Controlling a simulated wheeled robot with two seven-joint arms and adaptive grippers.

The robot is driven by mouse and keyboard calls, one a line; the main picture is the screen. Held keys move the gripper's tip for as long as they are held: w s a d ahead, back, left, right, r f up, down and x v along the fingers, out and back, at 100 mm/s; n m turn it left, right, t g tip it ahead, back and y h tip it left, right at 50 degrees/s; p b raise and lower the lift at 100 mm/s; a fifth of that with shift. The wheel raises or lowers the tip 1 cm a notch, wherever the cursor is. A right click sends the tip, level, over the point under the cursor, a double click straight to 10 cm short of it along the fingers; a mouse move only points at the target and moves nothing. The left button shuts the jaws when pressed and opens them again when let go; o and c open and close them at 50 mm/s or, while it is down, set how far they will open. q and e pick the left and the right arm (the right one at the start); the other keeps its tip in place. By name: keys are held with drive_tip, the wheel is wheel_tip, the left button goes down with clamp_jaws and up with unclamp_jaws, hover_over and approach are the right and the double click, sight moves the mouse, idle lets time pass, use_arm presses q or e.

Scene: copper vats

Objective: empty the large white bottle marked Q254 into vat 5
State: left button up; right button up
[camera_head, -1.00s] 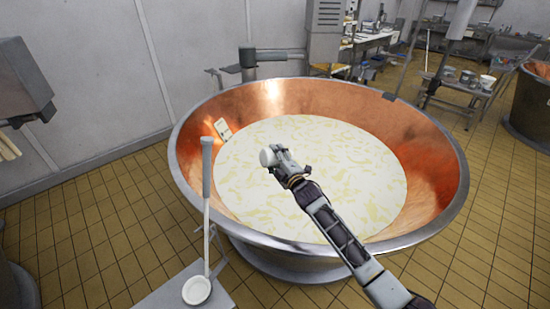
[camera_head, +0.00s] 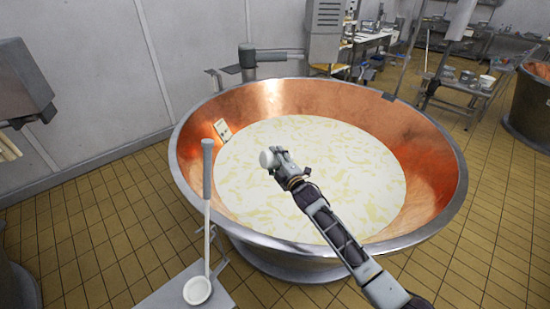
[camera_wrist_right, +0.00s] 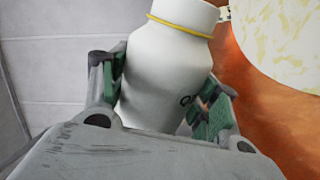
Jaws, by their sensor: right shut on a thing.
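The white bottle (camera_wrist_right: 165,75) is held between the fingers of my right gripper (camera_wrist_right: 160,95), which is shut on it. It has a yellow band near its top and part of a dark mark on its side; the rest of the label is hidden. In the head view, the bottle (camera_head: 267,159) is a small white shape at the end of my right gripper (camera_head: 284,166), over the large copper vat (camera_head: 430,150). The vat holds pale, yellowish-white liquid (camera_head: 330,200). No pouring stream is visible. My left gripper is not in view.
A ladle (camera_head: 207,200) stands at the vat's front left, its bowl above a grey stand (camera_head: 175,290). A small white tag (camera_head: 222,129) is on the vat's inner left wall. Another vat (camera_head: 530,110) stands at the right.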

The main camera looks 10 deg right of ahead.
drive_tip(key=shift+r+p, duration=0.1)
drive_tip(key=shift+p, duration=0.35)
idle(0.4)
drive_tip(key=n+b, duration=0.1)
drive_tip(key=n, duration=0.4)
drive_tip(key=shift+d+b, duration=0.2)
drive_tip(key=shift+b, duration=0.1)
drive_tip(key=n, duration=0.3)
drive_tip(key=n+b, duration=0.1)
drive_tip(key=n, duration=0.1)
drive_tip(key=shift+w+d+r+n, duration=0.1)
drive_tip(key=shift+d+n, duration=0.05)
drive_tip(key=shift+n, duration=0.25)
drive_tip(key=n, duration=0.5)
drive_tip(key=shift+d+r+b, duration=0.15)
drive_tip(key=shift+b, duration=0.2)
drive_tip(key=n, duration=0.5)
drive_tip(key=shift+w+d, duration=0.1)
drive_tip(key=shift+d, duration=0.05)
